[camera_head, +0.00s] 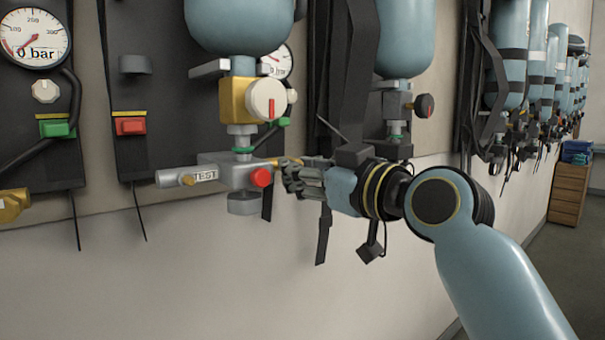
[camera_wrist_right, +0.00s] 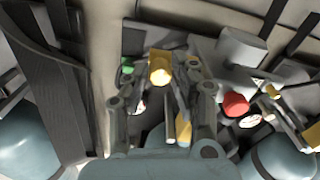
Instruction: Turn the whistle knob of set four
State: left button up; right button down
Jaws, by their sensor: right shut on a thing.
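My right gripper (camera_head: 292,178) reaches in from the right to the grey valve block (camera_head: 236,174) under a blue cylinder. Its fingers are closed around a small yellow knob on the right side of that block. In the right wrist view, the yellow knob (camera_wrist_right: 160,67) shows between the fingertips of the right gripper (camera_wrist_right: 166,78). In the head view the fingers mostly hide the knob. The block bears a red button (camera_head: 261,177) and a TEST label. No set number is readable. My left gripper is not in view.
A yellow valve body with a white-faced knob (camera_head: 268,99) stands above the block. A gauge (camera_head: 35,38) reading 0 bar hangs at left. Black straps dangle beside my right wrist. More blue cylinders (camera_head: 510,50) line the wall to the right. The wall below is clear.

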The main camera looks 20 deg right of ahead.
jog(key=shift+f, duration=0.2)
jog(key=c, duration=1.1)
grip_release()
jog(key=v, duration=1.2)
jog(key=shift+r, duration=0.1)
